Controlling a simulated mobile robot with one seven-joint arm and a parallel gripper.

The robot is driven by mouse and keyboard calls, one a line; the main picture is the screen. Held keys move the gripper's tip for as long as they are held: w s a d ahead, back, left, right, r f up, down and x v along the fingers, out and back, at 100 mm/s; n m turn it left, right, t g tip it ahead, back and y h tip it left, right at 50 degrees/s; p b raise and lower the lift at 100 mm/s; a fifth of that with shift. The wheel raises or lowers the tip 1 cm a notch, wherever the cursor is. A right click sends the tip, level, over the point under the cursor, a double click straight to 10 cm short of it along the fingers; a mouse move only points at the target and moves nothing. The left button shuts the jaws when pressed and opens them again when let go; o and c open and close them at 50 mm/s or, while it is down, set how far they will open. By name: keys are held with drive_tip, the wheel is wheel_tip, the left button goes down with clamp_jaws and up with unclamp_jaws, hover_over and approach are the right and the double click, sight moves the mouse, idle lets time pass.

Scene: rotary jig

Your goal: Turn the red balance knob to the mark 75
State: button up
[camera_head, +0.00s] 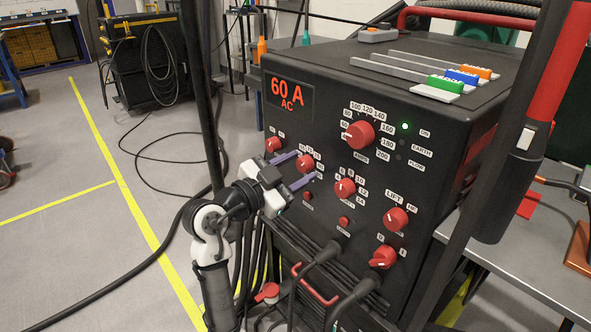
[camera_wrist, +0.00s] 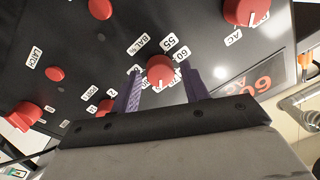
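The red balance knob (camera_wrist: 160,70) sits on the black front panel, beside a "BAL %" label and the marks 55 and 60 in the wrist view. Its white pointer line faces down toward my gripper in that view. Other marks around it are partly hidden, and I cannot read 75. The knob also shows small in the head view (camera_head: 305,163). My gripper (camera_head: 306,166) is open, with one purple finger on each side of the knob. In the wrist view, gaps show between the knob and both fingers (camera_wrist: 161,68).
The panel belongs to a black welding machine (camera_head: 345,103) with a "60 A AC" display (camera_head: 286,92). Other red knobs, such as the large ampere knob (camera_head: 360,134), stand nearby. Cables and a red handle (camera_head: 315,285) are below. Open floor lies left.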

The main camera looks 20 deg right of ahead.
drive_tip(key=shift+o, duration=0.5)
drive_tip(key=v, duration=1.3)
drive_tip(key=shift+s+a+b, duration=0.25)
drive_tip(key=shift+a+b, duration=0.05)
drive_tip(key=shift+b, duration=0.1)
